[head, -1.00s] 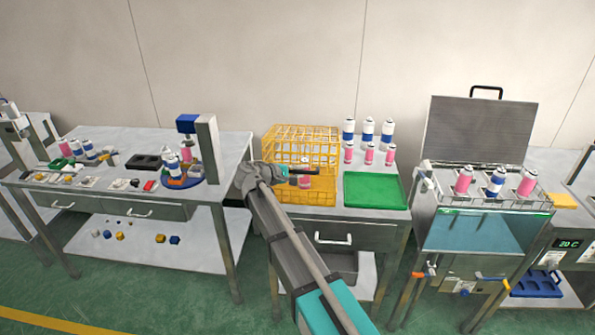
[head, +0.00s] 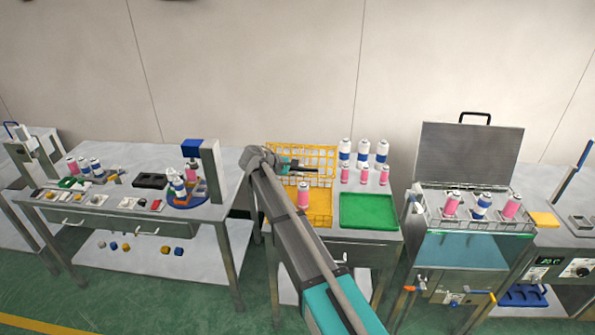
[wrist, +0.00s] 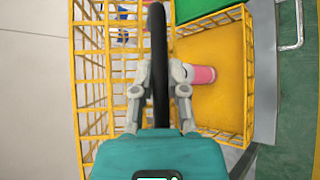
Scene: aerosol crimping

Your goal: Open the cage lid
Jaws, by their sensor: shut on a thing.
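The yellow wire cage (head: 319,218) stands on the middle table. Its wire lid (head: 318,155) is raised, standing roughly upright at the back edge, and the cage's top is open. In the wrist view the lid's grid (wrist: 92,75) is on the left and the yellow cage floor (wrist: 215,45) on the right. My gripper (head: 303,167) is at the lid, shut on its black handle; in the wrist view the fingers (wrist: 160,78) close around the black handle (wrist: 158,40). A pink can (head: 303,198) stands inside the cage. My arm hides the cage's left part.
A green tray (head: 367,212) lies right of the cage. Several pink and blue-banded cans (head: 382,150) stand behind it. A water bath (head: 465,250) with an open lid (head: 468,152) is to the right. A blue-topped press (head: 208,165) stands on the left table.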

